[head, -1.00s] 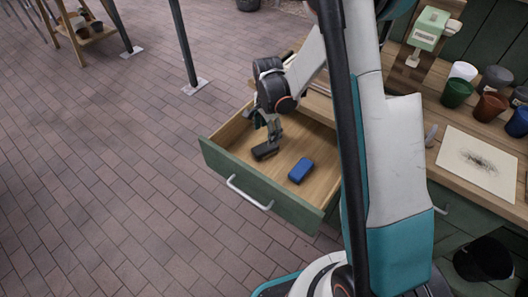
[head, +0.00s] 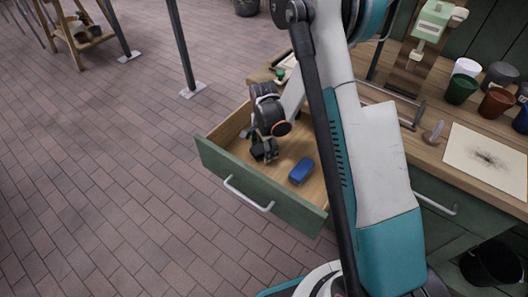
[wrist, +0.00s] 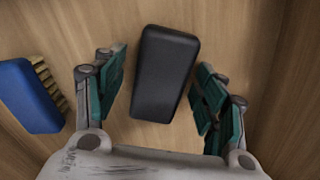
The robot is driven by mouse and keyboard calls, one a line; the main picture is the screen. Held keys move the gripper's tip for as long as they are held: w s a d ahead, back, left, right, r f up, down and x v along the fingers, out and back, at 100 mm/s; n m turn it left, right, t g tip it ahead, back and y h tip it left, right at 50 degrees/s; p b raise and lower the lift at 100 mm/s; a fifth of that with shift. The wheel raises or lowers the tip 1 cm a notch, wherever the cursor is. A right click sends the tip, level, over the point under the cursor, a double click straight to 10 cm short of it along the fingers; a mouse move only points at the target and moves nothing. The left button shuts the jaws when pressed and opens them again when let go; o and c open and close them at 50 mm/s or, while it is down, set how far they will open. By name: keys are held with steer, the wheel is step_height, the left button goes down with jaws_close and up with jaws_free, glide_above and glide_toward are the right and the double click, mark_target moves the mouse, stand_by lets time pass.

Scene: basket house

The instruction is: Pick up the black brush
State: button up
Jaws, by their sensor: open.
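The black brush (wrist: 165,72) lies in the open drawer (head: 262,190), its smooth dark back facing up in the wrist view. My gripper (wrist: 160,85) is open, with its green-padded fingers on both sides of the brush and a visible gap on each side. In the head view my gripper (head: 264,152) is down inside the drawer, and the arm and fingers hide most of the black brush. Whether the fingertips reach the drawer floor cannot be told.
A blue brush (head: 302,170) lies in the drawer to the right of my gripper; in the wrist view it is at the left. The workbench (head: 425,150) behind holds several pots and a stained sheet (head: 487,160).

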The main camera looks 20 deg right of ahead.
steer(key=c, duration=1.3)
steer(key=shift+r, duration=0.1)
step_height(320, 180, up, 20)
steer(key=p, duration=0.7)
steer(key=o, duration=0.6)
steer(key=c, duration=0.3)
